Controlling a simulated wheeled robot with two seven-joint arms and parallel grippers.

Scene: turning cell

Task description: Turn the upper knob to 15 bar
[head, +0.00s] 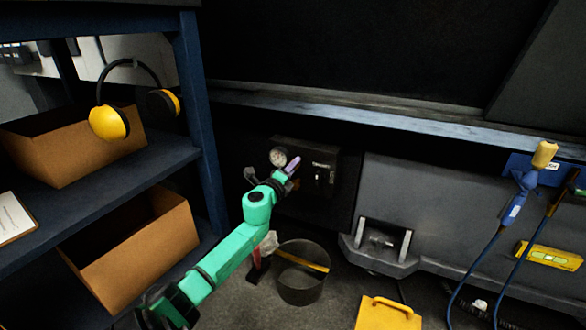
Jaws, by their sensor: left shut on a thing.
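A dark control panel (325,187) is on the front of the machine, with a small round white gauge (278,157) at its upper left. The gauge reading is too small to make out. My left gripper (291,168), on the green arm, is at the panel just right of and below the gauge. It is shut on what seems to be the upper knob, which the gripper hides. A small control with a pale label (323,165) is to the right of the gripper. My right gripper is not in view.
A blue shelf (206,120) with cardboard boxes (140,255) and yellow ear muffs (109,123) stands at the left. A dark bucket (300,285) is on the floor below the panel, with a yellow object (388,315) nearby.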

